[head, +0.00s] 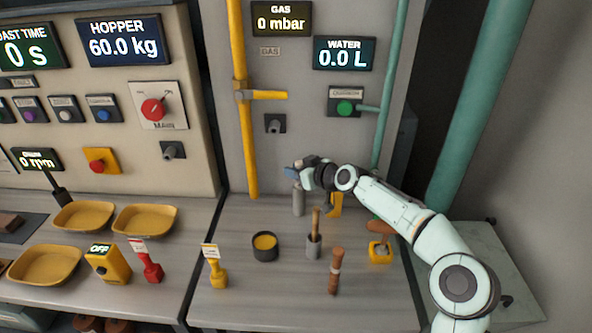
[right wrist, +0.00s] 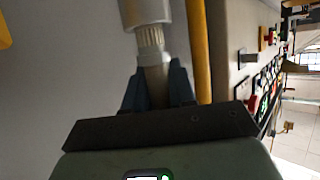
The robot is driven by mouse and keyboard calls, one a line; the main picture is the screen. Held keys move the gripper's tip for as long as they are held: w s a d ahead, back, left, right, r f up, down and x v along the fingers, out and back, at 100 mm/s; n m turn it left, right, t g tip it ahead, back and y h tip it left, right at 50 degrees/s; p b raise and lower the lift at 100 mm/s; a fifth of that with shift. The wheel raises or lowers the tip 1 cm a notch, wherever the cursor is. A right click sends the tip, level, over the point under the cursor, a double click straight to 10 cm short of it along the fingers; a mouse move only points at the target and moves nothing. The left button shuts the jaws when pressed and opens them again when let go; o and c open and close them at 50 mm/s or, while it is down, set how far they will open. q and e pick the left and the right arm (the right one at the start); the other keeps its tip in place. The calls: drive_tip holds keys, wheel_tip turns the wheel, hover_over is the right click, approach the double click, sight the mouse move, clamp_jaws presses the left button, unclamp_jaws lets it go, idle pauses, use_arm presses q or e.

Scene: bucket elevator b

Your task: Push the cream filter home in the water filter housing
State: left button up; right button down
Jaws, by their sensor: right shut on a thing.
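The water filter housing is a grey upright cylinder (head: 298,201) at the back of the right-hand bench, below my right gripper (head: 294,173). In the right wrist view the housing (right wrist: 145,13) is at the top. The cream filter (right wrist: 151,40) has a ribbed, pale part at the housing's mouth, in line with it; how deep it goes inside is hidden. My right gripper (right wrist: 156,88) is shut on the filter's browner near end, with a dark finger on each side. In the head view the gripper hides the filter. My left gripper is not in view.
A yellow pipe (head: 242,120) runs up the wall left of the gripper, and a green pipe (head: 391,90) to the right. In front stand a black pot (head: 265,247), a grey cup with a wooden handle (head: 314,244), a brown-handled tool (head: 335,270) and a yellow block (head: 380,252).

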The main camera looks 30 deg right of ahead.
drive_tip(key=shift+f+b, duration=0.9)
drive_tip(key=shift+f, duration=0.15)
drive_tip(key=c, duration=0.8)
unclamp_jaws()
drive_tip(key=shift+c, duration=0.2)
drive_tip(key=shift+s+d+r, duration=0.2)
drive_tip(key=shift+s, duration=0.35)
drive_tip(key=b+v, duration=0.2)
drive_tip(key=v, duration=1)
drive_tip(key=shift+s, duration=0.1)
drive_tip(key=shift+r, duration=0.15)
